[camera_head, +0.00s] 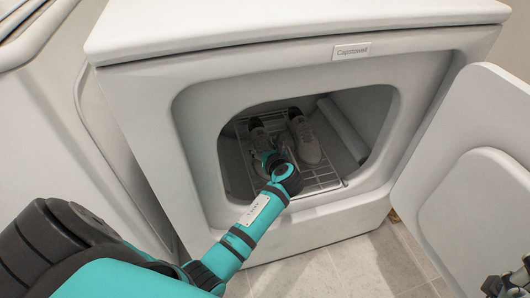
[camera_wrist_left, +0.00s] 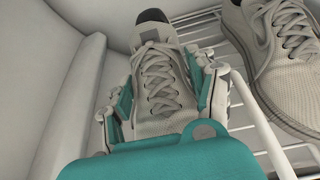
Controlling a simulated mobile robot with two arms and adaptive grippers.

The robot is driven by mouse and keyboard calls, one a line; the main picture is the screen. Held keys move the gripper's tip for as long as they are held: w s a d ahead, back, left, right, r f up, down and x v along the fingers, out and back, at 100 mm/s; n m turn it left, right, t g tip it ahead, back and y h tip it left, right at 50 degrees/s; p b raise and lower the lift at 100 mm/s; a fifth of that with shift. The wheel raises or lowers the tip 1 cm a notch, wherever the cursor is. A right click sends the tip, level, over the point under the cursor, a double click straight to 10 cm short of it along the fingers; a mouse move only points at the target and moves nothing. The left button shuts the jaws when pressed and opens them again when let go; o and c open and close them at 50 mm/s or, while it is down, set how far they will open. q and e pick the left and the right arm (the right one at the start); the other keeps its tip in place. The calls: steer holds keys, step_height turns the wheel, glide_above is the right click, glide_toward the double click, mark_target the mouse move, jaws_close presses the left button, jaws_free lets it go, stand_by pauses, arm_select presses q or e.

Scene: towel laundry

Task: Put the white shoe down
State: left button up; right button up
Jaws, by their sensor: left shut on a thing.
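My left gripper (camera_head: 272,162) reaches through the open door of the white dryer (camera_head: 300,218). In the left wrist view the gripper (camera_wrist_left: 165,92) has its teal and grey fingers on both sides of a white shoe (camera_wrist_left: 155,65) with grey laces, shut on it. In the head view this shoe (camera_head: 258,134) is the left of two, partly hidden by the gripper. A second, similar shoe (camera_head: 307,142) stands to its right on a wire rack (camera_head: 325,178), also in the left wrist view (camera_wrist_left: 275,55). I cannot tell whether the held shoe touches the rack.
The dryer door (camera_head: 480,190) stands open on the right. The opening's rim surrounds my left arm. A dark gripper part (camera_head: 510,282) of mine shows at the lower right edge. Tiled floor (camera_head: 345,265) lies in front. Another white machine (camera_head: 60,130) stands at left.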

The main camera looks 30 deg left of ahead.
arm_select(q)
steer(key=shift+f, duration=0.2)
steer(key=o, duration=1.6)
steer(key=shift+f, duration=0.1)
